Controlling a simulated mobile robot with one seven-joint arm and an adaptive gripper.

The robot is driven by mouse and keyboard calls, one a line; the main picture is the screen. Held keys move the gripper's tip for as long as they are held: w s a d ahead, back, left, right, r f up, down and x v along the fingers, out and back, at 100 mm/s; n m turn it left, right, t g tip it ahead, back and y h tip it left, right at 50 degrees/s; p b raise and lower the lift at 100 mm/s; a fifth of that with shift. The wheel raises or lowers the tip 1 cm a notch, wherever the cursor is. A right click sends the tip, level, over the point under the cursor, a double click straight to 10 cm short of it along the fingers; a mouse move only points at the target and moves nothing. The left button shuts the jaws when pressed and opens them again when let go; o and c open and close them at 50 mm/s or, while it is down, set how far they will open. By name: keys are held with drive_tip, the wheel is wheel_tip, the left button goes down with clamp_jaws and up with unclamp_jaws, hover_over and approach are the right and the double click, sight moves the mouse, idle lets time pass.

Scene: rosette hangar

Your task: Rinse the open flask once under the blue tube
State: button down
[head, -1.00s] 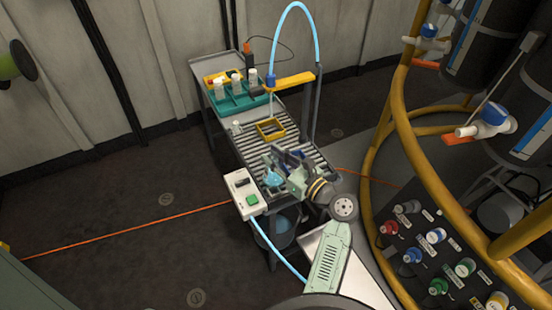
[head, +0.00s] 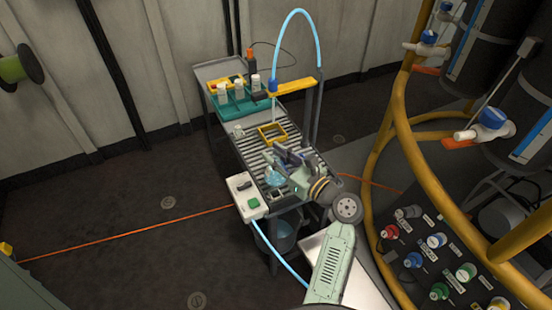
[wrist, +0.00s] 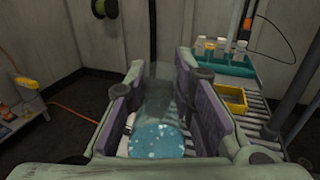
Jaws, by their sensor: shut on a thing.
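My gripper (head: 290,168) is over the near end of the slatted rack, shut on a clear flask. The flask shows in the wrist view (wrist: 158,138) between the purple finger pads, with blue contents at its bottom. In the head view its bluish body (head: 273,177) shows at the left of the fingers. The blue tube (head: 307,20) arches above the cart and ends in a downward nozzle (head: 272,84) on a yellow arm (head: 297,86). A pale stream seems to fall from the nozzle to the yellow square frame (head: 272,133). The flask is nearer to me than that frame, apart from the stream.
A teal rack (head: 238,108) with white-capped bottles stands at the cart's far end. A white box with a green button (head: 244,194) is on the cart's near left edge. A grey post (head: 317,112) rises at the right. A small clear item (head: 238,131) lies left of the yellow frame.

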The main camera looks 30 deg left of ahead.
drive_tip(key=shift+r, duration=0.2)
drive_tip(key=shift+s, duration=0.1)
drive_tip(key=s+a, duration=0.6)
drive_tip(key=s, duration=0.1)
drive_tip(key=shift+s, duration=0.4)
idle(0.5)
